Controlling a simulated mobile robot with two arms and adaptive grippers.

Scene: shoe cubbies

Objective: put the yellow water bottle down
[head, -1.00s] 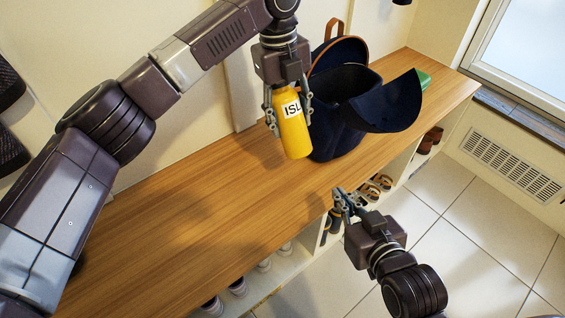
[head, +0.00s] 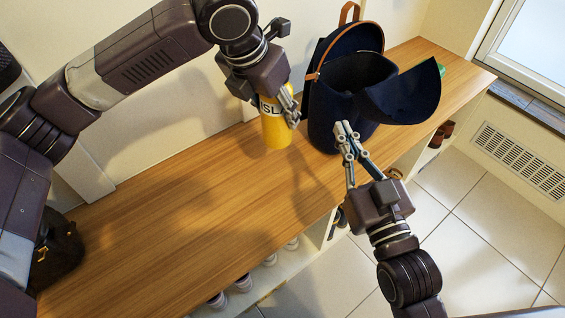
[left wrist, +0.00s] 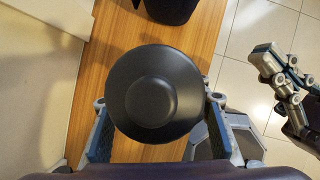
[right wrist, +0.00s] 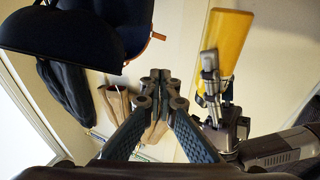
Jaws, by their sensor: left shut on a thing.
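The yellow water bottle (head: 277,132) is upright near the bench's back, left of the navy bag, with a white label. My left gripper (head: 280,106) is shut on its upper part. In the left wrist view its round black cap (left wrist: 155,92) sits between the fingers. The bottle's base is at or just above the bench top; I cannot tell if it touches. The bottle also shows in the right wrist view (right wrist: 233,42). My right gripper (head: 346,130) is in front of the bag, empty, its fingertips together in the right wrist view (right wrist: 163,82).
The wooden bench top (head: 180,215) is clear in front of and left of the bottle. The open navy bag (head: 350,85) with a brown strap stands close on the right. A dark brown bag (head: 60,250) is at lower left. Shoes (head: 240,283) sit in the cubbies below.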

